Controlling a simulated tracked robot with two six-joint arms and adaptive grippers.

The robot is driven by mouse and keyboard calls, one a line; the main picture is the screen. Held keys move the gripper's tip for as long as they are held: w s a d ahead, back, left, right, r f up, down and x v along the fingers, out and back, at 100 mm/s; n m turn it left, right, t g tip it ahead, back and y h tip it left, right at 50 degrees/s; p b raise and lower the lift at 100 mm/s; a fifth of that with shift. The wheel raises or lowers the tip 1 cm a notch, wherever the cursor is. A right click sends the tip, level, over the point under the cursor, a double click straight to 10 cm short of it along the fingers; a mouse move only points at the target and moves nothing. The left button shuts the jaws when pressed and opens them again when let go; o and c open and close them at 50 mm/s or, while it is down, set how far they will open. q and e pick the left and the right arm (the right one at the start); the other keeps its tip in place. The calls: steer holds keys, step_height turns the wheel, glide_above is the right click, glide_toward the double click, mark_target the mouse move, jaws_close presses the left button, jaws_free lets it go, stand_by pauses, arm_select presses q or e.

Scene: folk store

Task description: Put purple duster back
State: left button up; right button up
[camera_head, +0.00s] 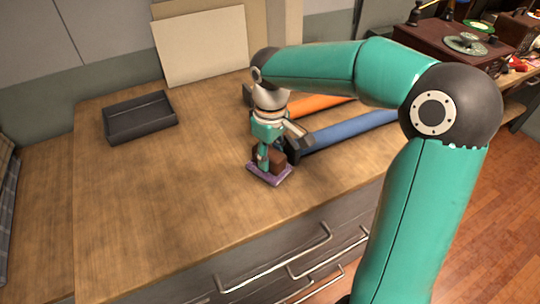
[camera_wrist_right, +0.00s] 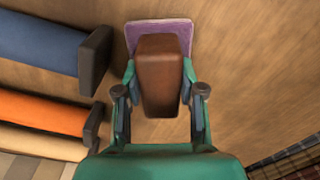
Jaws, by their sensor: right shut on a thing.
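The purple duster (camera_head: 281,177) is a flat purple pad with a brown block handle on top. It is at the counter's front part, in the middle of the head view. My right gripper (camera_head: 269,160) points down over it, with its fingers on both sides of the brown handle. In the right wrist view the duster (camera_wrist_right: 158,75) sits between the fingers of my right gripper (camera_wrist_right: 160,95), which is shut on the handle. Whether the pad touches the counter or hangs just above it, I cannot tell. My left gripper is not in view.
A black tray (camera_head: 112,131) stands at the counter's back left. Blue (camera_head: 350,131) and orange (camera_head: 312,106) rolls lie right of the gripper. Pale boards (camera_head: 200,45) lean at the wall. The wooden counter (camera_head: 165,195) is clear at left and front, above drawers with metal handles.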

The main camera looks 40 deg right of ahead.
mark_target(270, 152)
steer(key=shift+f, duration=0.15)
steer(key=o, duration=1.1)
step_height(270, 152, up, 12)
steer(key=p, duration=0.1)
steer(key=shift+r, duration=0.2)
steer(key=shift+p, duration=0.3)
